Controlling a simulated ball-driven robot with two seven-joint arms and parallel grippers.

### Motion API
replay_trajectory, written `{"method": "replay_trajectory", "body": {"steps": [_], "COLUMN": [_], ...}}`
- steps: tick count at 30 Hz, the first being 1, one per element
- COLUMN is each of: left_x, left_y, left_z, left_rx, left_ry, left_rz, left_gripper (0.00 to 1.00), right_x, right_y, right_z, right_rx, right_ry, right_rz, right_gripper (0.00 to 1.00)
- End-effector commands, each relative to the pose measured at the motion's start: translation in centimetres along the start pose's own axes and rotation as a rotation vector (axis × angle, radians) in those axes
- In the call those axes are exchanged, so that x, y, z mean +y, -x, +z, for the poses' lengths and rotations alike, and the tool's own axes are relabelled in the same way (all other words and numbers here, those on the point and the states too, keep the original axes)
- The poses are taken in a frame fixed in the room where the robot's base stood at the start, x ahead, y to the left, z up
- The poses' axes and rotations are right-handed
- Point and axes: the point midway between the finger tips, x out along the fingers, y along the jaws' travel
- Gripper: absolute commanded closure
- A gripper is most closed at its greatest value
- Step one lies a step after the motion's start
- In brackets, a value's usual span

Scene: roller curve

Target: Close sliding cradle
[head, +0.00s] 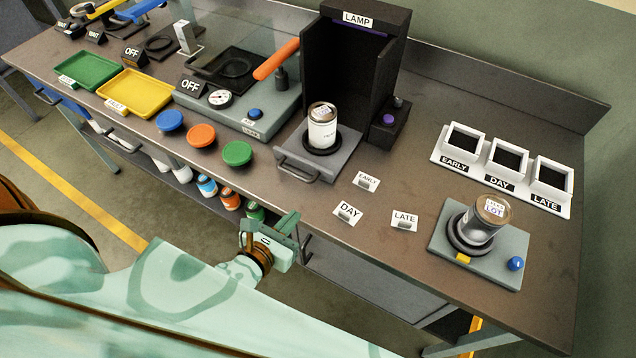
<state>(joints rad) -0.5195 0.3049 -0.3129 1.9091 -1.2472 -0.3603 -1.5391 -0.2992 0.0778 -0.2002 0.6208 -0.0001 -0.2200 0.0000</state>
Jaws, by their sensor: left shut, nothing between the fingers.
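The sliding cradle (332,158) is a grey plate with a front handle (297,172). It is pulled out in front of the black lamp box (341,75). A can with a white label (322,128) stands upright in the cradle's black ring. My left gripper (284,226) is shut and empty, in front of the bench's front edge, below and to the left of the cradle handle and apart from it. My right gripper is not in view.
EARLY (366,182), DAY (347,213) and LATE (404,220) cards lie right of the cradle. A tilted can (481,222) sits on a grey stand at right. Coloured discs (237,153) lie left. A purple-button box (388,124) adjoins the lamp box.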

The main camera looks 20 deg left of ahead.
Motion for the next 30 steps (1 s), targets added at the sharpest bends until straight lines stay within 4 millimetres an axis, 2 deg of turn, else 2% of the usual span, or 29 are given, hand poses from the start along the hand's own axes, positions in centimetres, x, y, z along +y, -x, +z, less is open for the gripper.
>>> {"method": "replay_trajectory", "body": {"steps": [13, 15, 21, 30], "left_x": [0.0, 0.0, 0.0, 0.0], "left_y": [-9.2, -10.2, -12.2, -12.8], "left_z": [0.1, 0.6, 1.1, 1.2], "left_rx": [-0.001, -0.001, 0.0, 0.001], "left_ry": [0.006, 0.007, 0.007, 0.007], "left_rz": [0.0, 0.0, 0.0, 0.0], "left_gripper": [1.0, 1.0, 1.0, 1.0], "right_x": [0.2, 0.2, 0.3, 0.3], "right_y": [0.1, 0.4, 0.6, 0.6], "right_z": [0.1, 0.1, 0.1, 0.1], "right_rx": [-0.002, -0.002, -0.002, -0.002], "right_ry": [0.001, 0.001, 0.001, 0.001], "right_rz": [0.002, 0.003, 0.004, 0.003], "right_gripper": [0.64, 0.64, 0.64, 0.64]}}
